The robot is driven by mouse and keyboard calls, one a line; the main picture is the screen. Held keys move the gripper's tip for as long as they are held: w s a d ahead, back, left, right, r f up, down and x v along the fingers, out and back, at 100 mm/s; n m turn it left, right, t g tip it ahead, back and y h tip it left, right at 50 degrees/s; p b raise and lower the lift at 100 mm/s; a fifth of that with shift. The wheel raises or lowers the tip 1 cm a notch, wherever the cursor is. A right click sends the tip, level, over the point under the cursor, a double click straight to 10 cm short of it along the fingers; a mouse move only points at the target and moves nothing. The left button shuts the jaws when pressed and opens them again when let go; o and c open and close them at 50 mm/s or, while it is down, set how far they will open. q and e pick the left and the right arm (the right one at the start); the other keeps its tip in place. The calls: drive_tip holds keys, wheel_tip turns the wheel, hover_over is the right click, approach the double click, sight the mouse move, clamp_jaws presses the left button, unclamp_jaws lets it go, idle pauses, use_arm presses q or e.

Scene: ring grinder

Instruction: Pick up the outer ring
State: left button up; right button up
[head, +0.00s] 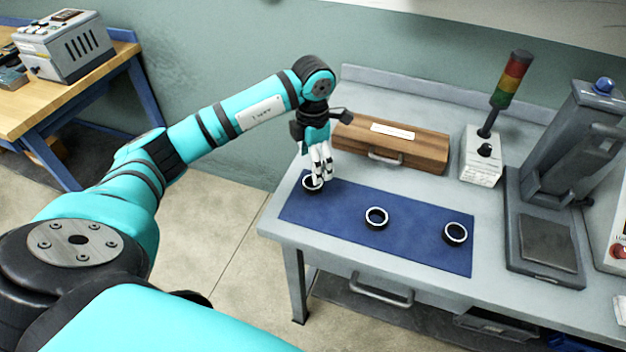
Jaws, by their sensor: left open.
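Three dark rings with pale upper rims rest on a blue mat (340,226) on a grey workbench. The left ring (312,186) is at the mat's left end, the middle ring (376,218) lies near the mat's centre, and the right ring (455,233) is toward its right end. I cannot tell which one is the outer ring. My left gripper (319,176) points down right over the left ring. It is open, and its fingertips partly hide that ring. I cannot tell whether they touch it. My right gripper is not in view.
A wooden case (420,151) stands behind the mat, close to my left gripper. A signal tower (510,80) and a grey machine (570,150) stand at the right. A wooden table (30,105) with a grey device (70,45) is at the far left.

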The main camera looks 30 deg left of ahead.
sight(313, 187)
use_arm(q)
wheel_tip(313, 187, down, 2)
drive_tip(key=shift+f, duration=0.1)
drive_tip(key=shift+f+p, duration=0.35)
drive_tip(key=shift+p, duration=0.2)
drive_tip(key=f, duration=0.2)
drive_tip(key=f+p, duration=0.1)
drive_tip(key=shift+w+f, duration=0.2)
drive_tip(key=shift+f, duration=0.5)
drive_tip(key=c, duration=1.2)
drive_tip(key=shift+r, duration=0.1)
drive_tip(key=shift+c, duration=0.8)
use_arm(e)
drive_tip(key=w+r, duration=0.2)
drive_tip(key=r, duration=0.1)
